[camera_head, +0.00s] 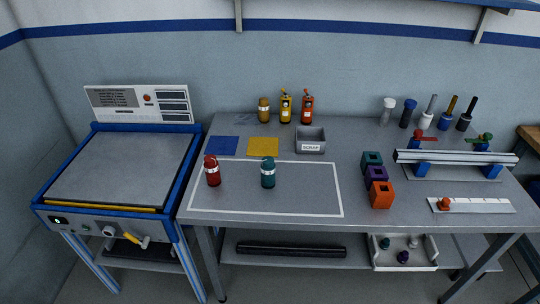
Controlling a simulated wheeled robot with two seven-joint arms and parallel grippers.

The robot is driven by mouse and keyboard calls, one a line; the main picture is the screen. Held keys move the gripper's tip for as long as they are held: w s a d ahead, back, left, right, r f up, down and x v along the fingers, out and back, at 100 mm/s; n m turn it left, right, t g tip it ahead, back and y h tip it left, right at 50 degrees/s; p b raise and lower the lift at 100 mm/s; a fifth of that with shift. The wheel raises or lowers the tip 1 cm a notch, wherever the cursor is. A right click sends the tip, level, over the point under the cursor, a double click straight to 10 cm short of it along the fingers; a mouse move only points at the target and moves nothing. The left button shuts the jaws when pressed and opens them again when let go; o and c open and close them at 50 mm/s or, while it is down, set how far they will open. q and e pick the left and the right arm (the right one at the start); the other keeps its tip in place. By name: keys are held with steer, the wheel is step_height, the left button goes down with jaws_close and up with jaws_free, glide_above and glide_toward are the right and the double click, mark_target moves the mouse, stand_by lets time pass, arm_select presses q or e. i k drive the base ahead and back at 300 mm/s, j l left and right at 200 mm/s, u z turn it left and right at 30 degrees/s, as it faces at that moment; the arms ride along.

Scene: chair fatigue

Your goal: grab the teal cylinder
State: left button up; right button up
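The teal cylinder (268,173) stands upright on the grey workbench, inside a white outlined rectangle (318,207). It has a pale band around its middle and a rounded top. A similar red cylinder (212,171) stands to its left in the same rectangle, apart from it. Neither of my grippers shows in the head view.
Blue (222,145) and yellow (263,147) squares and a grey box (311,140) lie behind the cylinders. Teal, purple and orange blocks (382,195) stand to the right, near a metal rail (455,158). The rectangle's front is clear. A blue-framed machine (122,170) adjoins the left.

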mark_target(268, 176)
steer(key=i+l, duration=0.1)
steer(key=l, duration=0.35)
steer(key=i+l, duration=0.1)
steer(key=l, duration=0.4)
steer(key=i+l+u, duration=0.1)
steer(key=l, duration=0.35)
steer(key=i+l, duration=0.1)
steer(key=l, duration=0.35)
